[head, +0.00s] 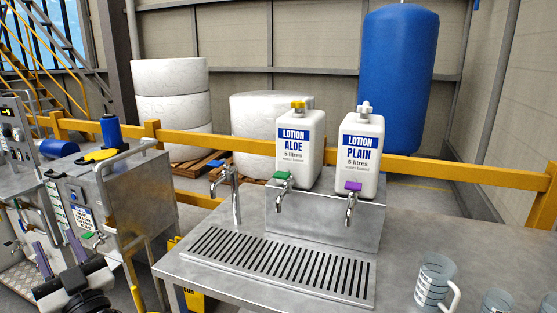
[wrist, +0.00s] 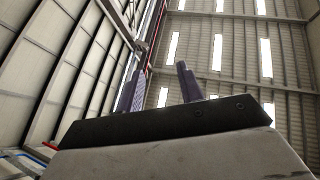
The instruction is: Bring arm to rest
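My gripper (head: 57,246) is at the lower left of the head view, pointing up, with its two purple-grey fingers apart. In the wrist view my gripper (wrist: 156,78) also shows both fingers spread, with nothing between them. Behind the fingers the wrist view shows only the roof and wall of the hall. In the head view my gripper overlaps the left side of a metal cabinet; I cannot tell how far apart they are.
A steel bench (head: 440,225) holds a drip grate (head: 280,265), a tap (head: 232,190), two lotion bottles (head: 300,150) (head: 360,155) on a stand and clear measuring jugs (head: 433,280). A metal cabinet (head: 140,200) stands left of it. A yellow rail (head: 240,145) runs behind.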

